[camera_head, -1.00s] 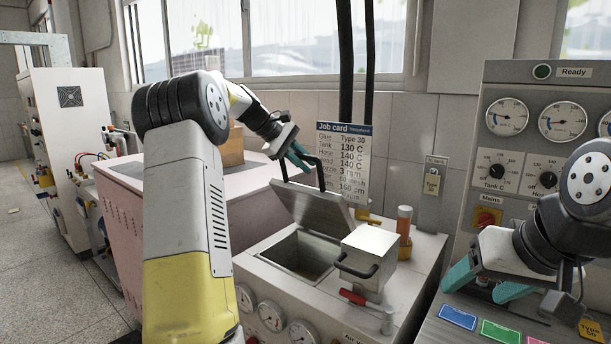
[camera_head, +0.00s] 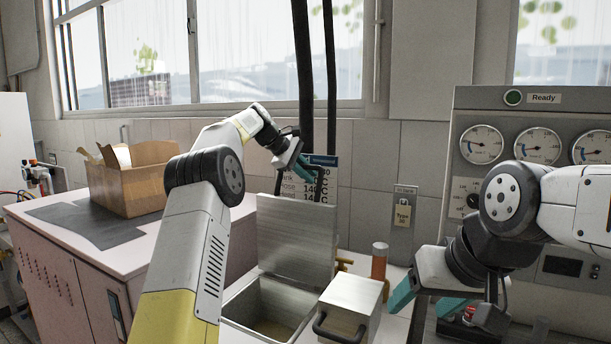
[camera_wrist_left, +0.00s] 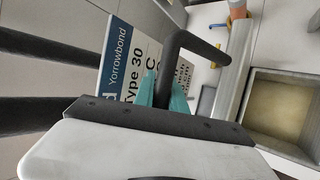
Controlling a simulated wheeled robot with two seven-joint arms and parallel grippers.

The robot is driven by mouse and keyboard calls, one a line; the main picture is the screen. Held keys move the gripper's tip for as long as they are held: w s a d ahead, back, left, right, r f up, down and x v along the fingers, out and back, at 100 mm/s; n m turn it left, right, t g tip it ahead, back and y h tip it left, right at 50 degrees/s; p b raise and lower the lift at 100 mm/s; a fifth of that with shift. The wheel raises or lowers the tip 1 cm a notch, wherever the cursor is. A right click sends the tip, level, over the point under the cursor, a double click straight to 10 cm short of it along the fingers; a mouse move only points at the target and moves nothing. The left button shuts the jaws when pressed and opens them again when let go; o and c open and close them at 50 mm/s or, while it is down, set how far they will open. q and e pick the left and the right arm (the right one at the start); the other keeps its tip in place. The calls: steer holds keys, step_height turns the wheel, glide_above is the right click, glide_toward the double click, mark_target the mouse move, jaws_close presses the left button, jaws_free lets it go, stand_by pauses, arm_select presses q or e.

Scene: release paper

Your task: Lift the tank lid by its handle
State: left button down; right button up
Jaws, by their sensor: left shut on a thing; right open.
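The grey metal tank lid (camera_head: 297,235) stands open and close to upright at the back of the tank (camera_head: 232,302). My left gripper (camera_head: 298,170) is above the lid's top edge. In the left wrist view its teal fingers (camera_wrist_left: 165,92) are shut on the lid's black bent handle (camera_wrist_left: 190,42). My right gripper (camera_head: 427,298) is open and empty, right of the tank.
The job card (camera_head: 318,196) is behind the lid, partly covered by my gripper. Black hoses (camera_head: 303,80) hang behind. A cardboard box (camera_head: 130,185) sits on the pink cabinet.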

arm_select(q)
steer(key=shift+w+d+f, duration=0.1)
steer(key=shift+w+f, duration=0.05)
steer(key=shift+f, duration=0.3)
steer(key=shift+w+d+f, duration=0.1)
steer(key=shift+w+f, duration=0.05)
steer(key=shift+f, duration=0.25)
steer(key=shift+w+a, duration=0.1)
steer(key=shift+a, duration=0.1)
stand_by(0.7)
steer(key=c, duration=1.4)
jaws_free()
steer(key=shift+w, duration=0.1)
steer(key=shift+o, duration=0.2)
steer(key=v, duration=0.8)
steer(key=shift+r, duration=0.15)
steer(key=shift+d, duration=0.1)
